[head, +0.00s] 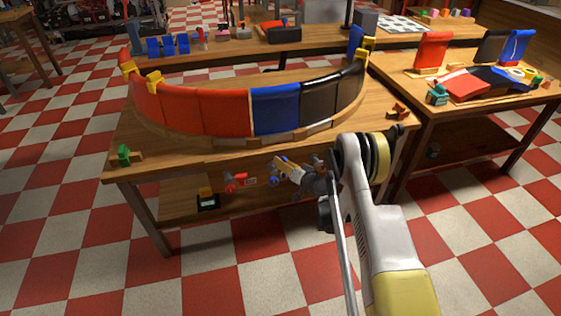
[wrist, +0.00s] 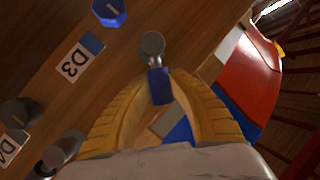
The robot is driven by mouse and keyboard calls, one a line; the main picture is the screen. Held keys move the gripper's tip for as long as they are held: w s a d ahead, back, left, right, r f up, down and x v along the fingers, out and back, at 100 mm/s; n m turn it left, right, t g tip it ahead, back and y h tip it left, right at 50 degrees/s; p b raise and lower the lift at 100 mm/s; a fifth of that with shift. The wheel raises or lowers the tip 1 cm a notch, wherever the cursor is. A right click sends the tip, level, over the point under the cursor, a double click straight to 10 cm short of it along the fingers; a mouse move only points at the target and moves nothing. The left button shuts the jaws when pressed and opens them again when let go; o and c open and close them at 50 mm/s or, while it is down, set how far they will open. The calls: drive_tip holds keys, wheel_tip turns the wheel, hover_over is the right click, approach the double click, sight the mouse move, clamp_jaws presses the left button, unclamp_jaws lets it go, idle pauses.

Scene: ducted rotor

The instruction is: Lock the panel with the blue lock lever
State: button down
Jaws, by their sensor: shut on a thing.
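The blue lock lever (wrist: 158,86) is between the two yellow fingers of my gripper (wrist: 158,80) in the wrist view, with a round grey knob (wrist: 152,44) just beyond it. My gripper is shut on this lever. In the head view my gripper (head: 284,163) reaches the front edge of the bench, below the curved wall of panels. That wall has red panels (head: 223,113) at left, a blue panel (head: 276,109) in the middle and black panels (head: 320,98) at right. The lever's base is partly hidden by the fingers.
In the wrist view a D3 label (wrist: 75,64) and a blue knob (wrist: 109,11) lie to the left, with a D4 label (wrist: 12,146) lower down. A red lever (head: 235,181) sits left of my gripper. A second table (head: 455,120) stands at right.

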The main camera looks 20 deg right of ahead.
drive_tip(key=c, duration=1.2)
unclamp_jaws()
drive_tip(key=shift+f, duration=0.1)
wheel_tip(320, 180, up, 10)
drive_tip(key=shift+r, duration=0.1)
